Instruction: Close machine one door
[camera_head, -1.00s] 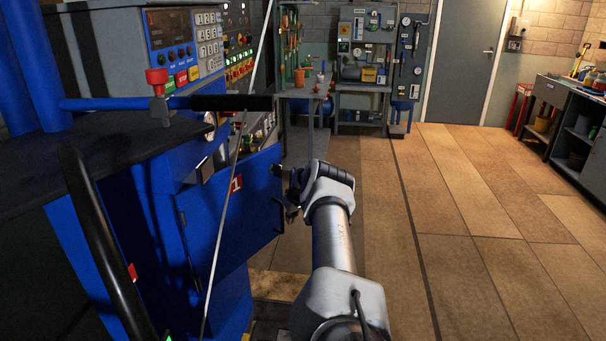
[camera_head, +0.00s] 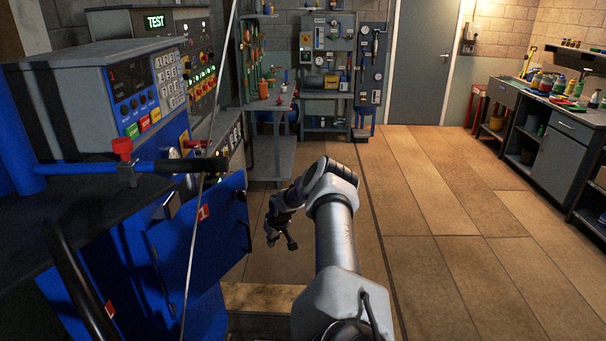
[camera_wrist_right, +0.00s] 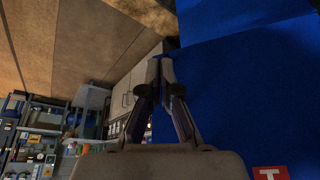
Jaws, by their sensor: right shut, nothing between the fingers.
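The blue door (camera_head: 214,244) with a red "1" label stands swung out from the front of the blue machine (camera_head: 82,98) on the left. Its dark handle (camera_head: 246,236) is near the door's right edge. My right gripper (camera_head: 280,243) is just right of the handle, pointing down, shut and empty; in the head view there is a small gap between them. In the right wrist view the fingertips (camera_wrist_right: 164,66) come together in front of the blue door panel (camera_wrist_right: 240,95), whose label shows at the bottom right. My left gripper is not in view.
A blue bar with a black grip (camera_head: 190,165) juts from the machine above the door. A grey tool bench (camera_head: 275,120) stands behind. A workbench with bottles (camera_head: 560,130) is at the right. The tiled floor (camera_head: 440,240) between is clear.

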